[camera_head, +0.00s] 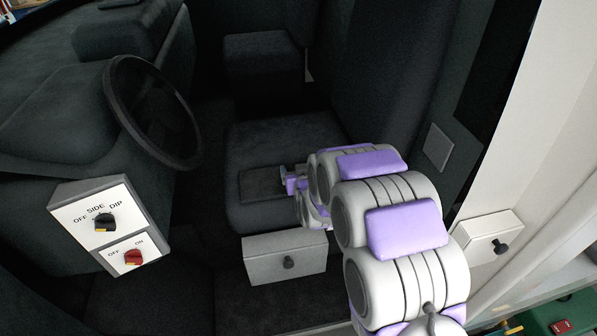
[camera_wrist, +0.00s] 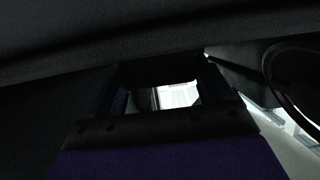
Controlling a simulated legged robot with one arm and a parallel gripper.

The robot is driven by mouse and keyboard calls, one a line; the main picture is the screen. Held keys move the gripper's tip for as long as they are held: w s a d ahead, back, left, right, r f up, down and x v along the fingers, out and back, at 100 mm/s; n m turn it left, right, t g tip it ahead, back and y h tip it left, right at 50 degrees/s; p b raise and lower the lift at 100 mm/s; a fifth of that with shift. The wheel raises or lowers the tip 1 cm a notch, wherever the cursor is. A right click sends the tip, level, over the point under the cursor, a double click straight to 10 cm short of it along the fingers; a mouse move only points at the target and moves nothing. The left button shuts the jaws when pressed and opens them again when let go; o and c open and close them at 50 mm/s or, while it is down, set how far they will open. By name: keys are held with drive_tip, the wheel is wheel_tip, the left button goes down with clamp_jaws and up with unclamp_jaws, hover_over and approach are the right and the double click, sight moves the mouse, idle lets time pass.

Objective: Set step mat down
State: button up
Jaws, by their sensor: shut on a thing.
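A dark, flat, thin rectangular piece, which looks like the step mat (camera_head: 262,184), is at the end of my arm in the head view, over the cushion of the dark seat (camera_head: 250,135). My gripper (camera_head: 289,181) is shut on its right edge. I cannot tell whether the mat touches the cushion or hangs just above it. In the wrist view my gripper (camera_wrist: 160,88) is very dark, with a bright gap between its parts. A dark surface crosses the top of that view; I cannot tell if it is the mat.
A steering wheel (camera_head: 152,112) and dashboard stand at the left. A switch panel (camera_head: 104,226) with two knobs is at lower left. A grey drawer box (camera_head: 285,258) with a dark knob sits below the seat front. Another knobbed box (camera_head: 487,238) is on the right. Dark floor lies below.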

sight(287, 169)
drive_tip(key=o, duration=0.8)
drive_tip(key=a, duration=0.3)
drive_tip(key=shift+s+a+f, duration=0.1)
drive_tip(key=shift+o, duration=0.7)
drive_tip(key=d, duration=0.2)
drive_tip(key=shift+d+r, duration=0.2)
drive_tip(key=shift+d, duration=0.15)
drive_tip(key=shift+s+d, duration=0.15)
drive_tip(key=shift+d, duration=0.1)
drive_tip(key=shift+s+r, duration=0.2)
drive_tip(key=shift+s, duration=0.1)
drive_tip(key=s, duration=0.1)
drive_tip(key=s+r+p, duration=0.1)
drive_tip(key=s, duration=0.1)
drive_tip(key=s+a, duration=0.1)
drive_tip(key=s, duration=0.1)
drive_tip(key=shift+s+a+r, duration=0.1)
drive_tip(key=shift+s+r, duration=0.05)
drive_tip(key=shift+r, duration=0.25)
drive_tip(key=shift+s+d+r+b, duration=0.3)
drive_tip(key=shift+s+d+b, duration=0.4)
drive_tip(key=shift+b, duration=0.7)
drive_tip(key=shift+s+d+r+b, duration=0.4)
drive_tip(key=shift+s+b, duration=0.45)
drive_tip(key=shift+b, duration=0.55)
drive_tip(key=shift+s+d+r+b, duration=0.2)
drive_tip(key=shift+s+d+b, duration=0.5)
drive_tip(key=shift+b, duration=0.7)
